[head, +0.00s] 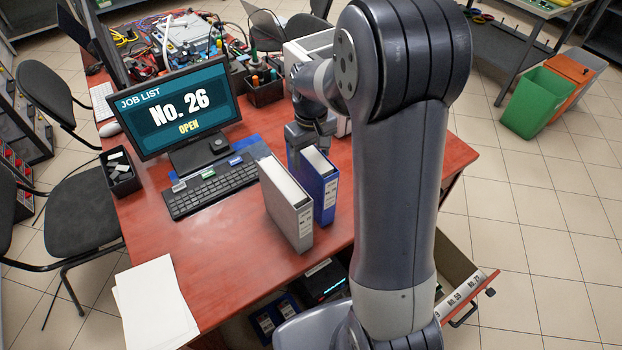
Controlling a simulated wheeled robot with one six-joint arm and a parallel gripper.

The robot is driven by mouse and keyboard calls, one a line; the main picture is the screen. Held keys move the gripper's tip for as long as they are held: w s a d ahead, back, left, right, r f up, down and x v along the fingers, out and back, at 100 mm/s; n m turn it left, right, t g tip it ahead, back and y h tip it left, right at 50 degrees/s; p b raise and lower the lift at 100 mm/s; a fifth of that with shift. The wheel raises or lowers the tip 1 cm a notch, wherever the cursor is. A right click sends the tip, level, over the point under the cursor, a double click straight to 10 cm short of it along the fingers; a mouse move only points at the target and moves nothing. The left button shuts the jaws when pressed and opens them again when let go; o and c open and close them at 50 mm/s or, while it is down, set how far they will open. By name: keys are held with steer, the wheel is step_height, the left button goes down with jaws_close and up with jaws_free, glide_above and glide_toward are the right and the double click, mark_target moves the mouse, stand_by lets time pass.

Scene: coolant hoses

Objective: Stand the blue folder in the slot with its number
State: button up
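The blue folder (329,198) stands upright on the red desk, with a white label on its spine; its number is too small to read. A grey folder (304,222) stands upright just left of it. My gripper (309,140) is at the top back of the blue folder, pointing down; its fingertips are hidden, so I cannot tell whether it grips the folder. An open drawer (484,285) at the lower right has numbered labels (455,300) along its edge; my arm hides much of its inside.
A monitor (188,106) reads "JOB LIST No. 26 OPEN". A keyboard (211,187), a pen box (264,90) and white paper sheets (155,298) are on the desk. Other blue binders (270,318) sit below the desk's front edge. Green (536,103) and orange bins stand right.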

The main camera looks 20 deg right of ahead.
jaws_close()
stand_by(0.5)
